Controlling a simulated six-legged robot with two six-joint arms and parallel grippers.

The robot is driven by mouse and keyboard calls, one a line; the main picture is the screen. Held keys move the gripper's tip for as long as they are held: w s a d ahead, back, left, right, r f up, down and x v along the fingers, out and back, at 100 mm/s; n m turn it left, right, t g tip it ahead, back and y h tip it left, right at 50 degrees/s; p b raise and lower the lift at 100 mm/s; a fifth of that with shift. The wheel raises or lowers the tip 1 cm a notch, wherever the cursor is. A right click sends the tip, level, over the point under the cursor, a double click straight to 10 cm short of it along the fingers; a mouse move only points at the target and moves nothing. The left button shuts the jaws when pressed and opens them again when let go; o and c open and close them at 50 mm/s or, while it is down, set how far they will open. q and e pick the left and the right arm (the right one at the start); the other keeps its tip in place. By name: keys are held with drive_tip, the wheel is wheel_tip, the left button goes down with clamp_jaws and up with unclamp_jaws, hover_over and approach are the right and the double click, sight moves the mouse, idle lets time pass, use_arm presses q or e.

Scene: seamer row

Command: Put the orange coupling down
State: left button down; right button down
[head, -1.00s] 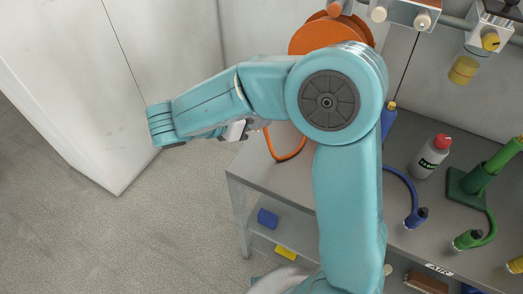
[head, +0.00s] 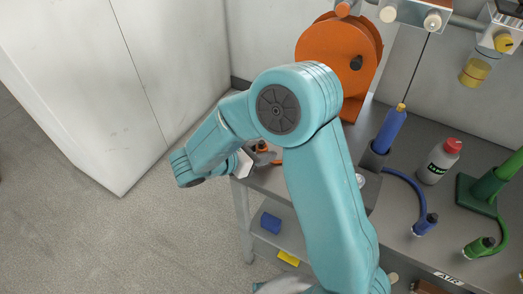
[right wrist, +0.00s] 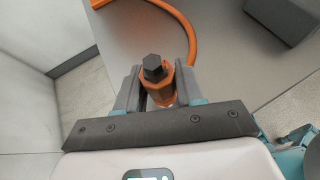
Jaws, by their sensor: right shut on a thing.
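The orange coupling (right wrist: 165,92) has a dark hexagonal end and sits between the two fingers of my right gripper (right wrist: 158,88) in the right wrist view. The gripper is shut on it. In the head view my right gripper (head: 261,158) is at the left end of the grey bench, partly hidden by my arm. The coupling (head: 262,146) shows there as a small orange and dark piece. An orange hose (right wrist: 190,22) curves over the bench top in the right wrist view. I cannot tell whether the coupling touches the bench.
An orange reel (head: 330,48) stands at the back of the bench (head: 405,200). A blue block (head: 270,222) lies on the lower shelf.

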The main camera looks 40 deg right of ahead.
drive_tip(key=c, duration=0.7)
unclamp_jaws()
drive_tip(key=shift+w+f, duration=0.1)
drive_tip(key=shift+f, duration=0.05)
drive_tip(key=shift+a+r, duration=0.1)
drive_tip(key=shift+r, duration=0.15)
drive_tip(key=v, duration=1.1)
drive_tip(key=shift+a+p, duration=0.35)
drive_tip(key=shift+a+r, duration=0.1)
drive_tip(key=shift+r, duration=0.05)
